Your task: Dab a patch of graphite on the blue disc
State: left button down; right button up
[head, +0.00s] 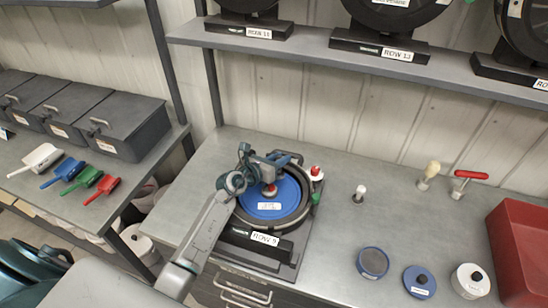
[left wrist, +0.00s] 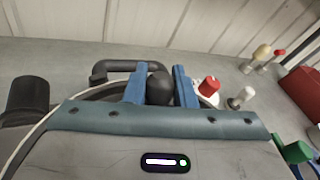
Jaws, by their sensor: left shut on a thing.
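The blue disc (head: 263,209) lies face up inside the dark round housing of the seed meter (head: 290,222), with a white label on its face. My left gripper (head: 271,170) is over the far part of the disc. In the left wrist view its blue fingers are shut on a dark round knob (left wrist: 159,88). What is under the knob is hidden there. A small reddish piece (head: 270,190) shows below the gripper, near the disc's middle; I cannot tell whether it touches the held thing. No graphite patch can be made out. My right gripper is not in view.
An open blue tub (head: 373,262), a blue piece with a black knob (head: 420,281) and a white knobbed container (head: 470,280) stand on the right bench. A red bin (head: 522,245) is at its right end. Coloured scoops (head: 75,178) lie on the left bench. A shelf (head: 370,61) runs above.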

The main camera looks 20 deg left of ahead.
pick_arm(q)
jog(key=shift+w+d+p, duration=0.3)
jog(key=shift+d+p, duration=0.05)
jog(key=shift+d, duration=0.55)
jog(key=shift+s+a+f, duration=0.1)
jog(key=shift+s+a, duration=0.15)
jog(key=shift+a, duration=0.45)
jog(key=shift+s+a, duration=0.25)
jog(key=shift+a, duration=0.4)
jog(key=shift+s+a, duration=0.35)
jog(key=shift+a, duration=0.55)
jog(key=shift+s+a, duration=0.3)
jog(key=shift+a, duration=0.6)
jog(key=shift+s+a+b, duration=0.2)
jog(key=shift+a+b, duration=0.05)
jog(key=shift+a, duration=0.35)
jog(key=shift+s+a+b, duration=0.2)
jog(key=shift+a+b, duration=0.05)
jog(key=shift+a, duration=0.3)
jog(key=shift+s+a, duration=0.15)
jog(key=shift+a, duration=0.2)
notch_tip(320, 180, up, 6)
jog(key=p, duration=0.1)
jog(key=shift+p, duration=0.3)
